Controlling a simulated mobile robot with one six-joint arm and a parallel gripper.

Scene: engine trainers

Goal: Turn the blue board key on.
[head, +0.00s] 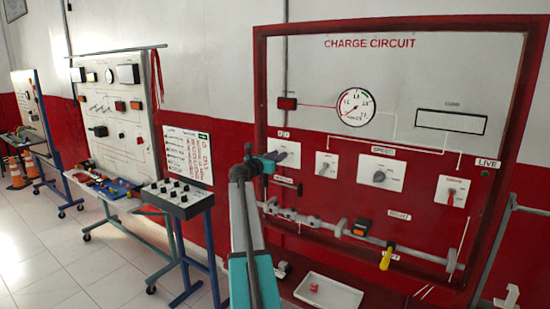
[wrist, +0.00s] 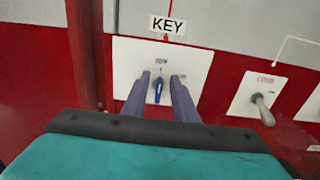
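The blue key (wrist: 158,91) sits in a white plate (wrist: 190,62) under a "KEY" label (wrist: 167,26) in the wrist view. Its handle hangs roughly straight down. My gripper (wrist: 161,78) is in front of the plate, with one grey finger on each side of the key and a visible gap to it. In the head view my gripper (head: 268,159) is at the KEY plate (head: 287,153) on the upper left of the red-framed "CHARGE CIRCUIT" board (head: 420,190); it hides the key there.
A grey lever on a white plate (wrist: 243,92) is right of the key. The board also carries a gauge (head: 356,107), a speed knob (head: 378,175) and a grey pipe rail (head: 320,224) below. A white tray (head: 345,296) stands under it. A blue-legged board (head: 118,120) is at left.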

